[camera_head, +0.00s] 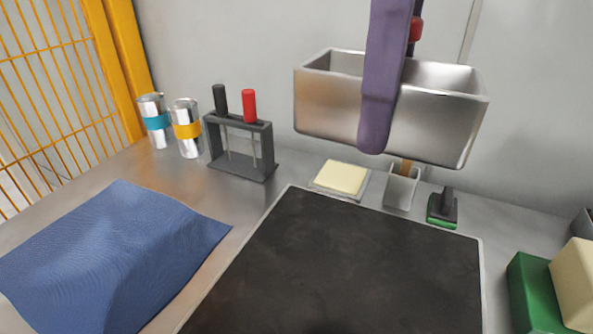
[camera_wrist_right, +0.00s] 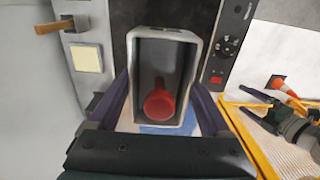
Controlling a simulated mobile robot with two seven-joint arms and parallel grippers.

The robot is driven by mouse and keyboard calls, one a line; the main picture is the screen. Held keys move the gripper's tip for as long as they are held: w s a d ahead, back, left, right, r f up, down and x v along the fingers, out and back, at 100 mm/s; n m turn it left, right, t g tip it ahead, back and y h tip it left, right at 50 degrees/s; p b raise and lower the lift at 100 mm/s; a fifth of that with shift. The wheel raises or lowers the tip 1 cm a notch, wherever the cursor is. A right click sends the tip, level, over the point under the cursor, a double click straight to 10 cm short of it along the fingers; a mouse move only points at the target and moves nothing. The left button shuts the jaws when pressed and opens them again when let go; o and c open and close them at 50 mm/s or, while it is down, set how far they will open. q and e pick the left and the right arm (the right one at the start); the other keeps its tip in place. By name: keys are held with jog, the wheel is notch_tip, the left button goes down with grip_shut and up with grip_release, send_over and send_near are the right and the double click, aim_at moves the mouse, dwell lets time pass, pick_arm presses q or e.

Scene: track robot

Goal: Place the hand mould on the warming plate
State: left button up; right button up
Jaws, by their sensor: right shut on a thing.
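The hand mould appears to be the open, shiny metal box (camera_head: 440,115), held in the air above and beyond the far edge of the warming plate. In the right wrist view the same box (camera_wrist_right: 194,50) is seen from its open end, with a red knob-like part inside its outline. My right gripper (camera_head: 385,90) has purple fingers and is shut on the box, one finger lying over its near wall. Its fingers show on both sides of the box in the wrist view (camera_wrist_right: 160,85). The warming plate (camera_head: 350,260) is a flat black surface with a pale rim, bare where visible. My left gripper is not in view.
Behind the plate stand a cream pad (camera_head: 341,178), a small metal cup (camera_head: 401,190) and a green-based tool (camera_head: 442,209). A dark rack (camera_head: 240,150), two cans (camera_head: 187,130) and a blue cloth (camera_head: 110,255) lie left. Green and cream blocks (camera_head: 535,295) stand right.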

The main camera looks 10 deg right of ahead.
jog(key=b, duration=0.3)
send_near(352, 283)
notch_tip(352, 283, down, 6)
jog(key=shift+r+b, duration=0.1)
jog(key=shift+b, duration=0.85)
jog(key=shift+f, duration=0.2)
jog(key=o, duration=1.6)
jog(key=shift+f, duration=0.15)
jog(key=shift+c, duration=0.2)
notch_tip(352, 283, up, 12)
jog(key=p, duration=0.3)
